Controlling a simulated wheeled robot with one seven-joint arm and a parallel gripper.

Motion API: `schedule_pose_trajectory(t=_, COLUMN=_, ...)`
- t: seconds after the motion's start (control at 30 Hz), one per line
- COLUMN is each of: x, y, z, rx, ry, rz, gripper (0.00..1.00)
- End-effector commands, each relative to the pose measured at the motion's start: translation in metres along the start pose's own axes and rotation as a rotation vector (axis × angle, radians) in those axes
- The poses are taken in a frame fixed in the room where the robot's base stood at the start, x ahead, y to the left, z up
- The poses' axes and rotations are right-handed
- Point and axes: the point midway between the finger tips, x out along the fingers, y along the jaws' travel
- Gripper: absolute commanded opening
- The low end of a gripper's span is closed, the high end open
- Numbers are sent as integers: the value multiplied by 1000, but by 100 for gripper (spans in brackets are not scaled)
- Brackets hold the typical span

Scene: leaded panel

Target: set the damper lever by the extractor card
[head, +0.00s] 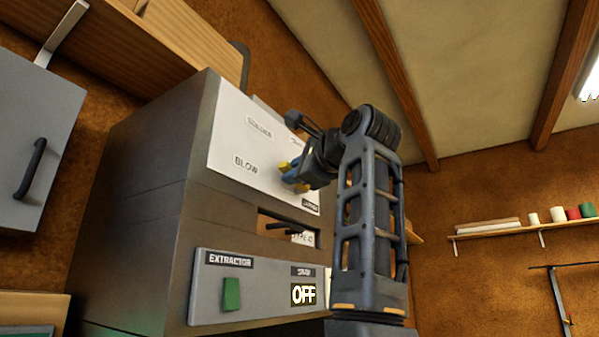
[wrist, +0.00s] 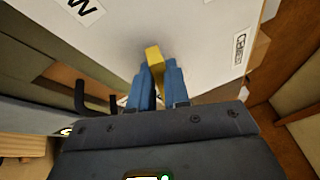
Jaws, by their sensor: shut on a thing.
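My gripper (head: 293,172) is at the white upper panel (head: 225,150) of the grey extractor cabinet. In the wrist view my gripper (wrist: 159,82) has its two blue fingers closed on a yellow piece (wrist: 153,54), which looks like the damper lever's handle. Yellow also shows at the fingertips in the head view; the rest of the lever is hidden. The panel carries a "BLOW" label (head: 246,165) and a "SOLDER" label (head: 259,126). A white card (head: 303,238) is partly visible in the slot below, its print only partly readable.
A grey wall cabinet (head: 35,130) hangs at left. A wooden shelf (head: 525,228) is at right. My arm covers the cabinet's right side.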

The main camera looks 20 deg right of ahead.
Motion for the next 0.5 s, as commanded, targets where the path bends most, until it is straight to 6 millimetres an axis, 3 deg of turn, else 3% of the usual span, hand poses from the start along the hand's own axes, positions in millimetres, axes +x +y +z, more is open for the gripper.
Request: schedule_pose_trajectory(t=0.5, x=7, y=-26, z=-1, rx=359, ry=75, rz=149, gripper=0)
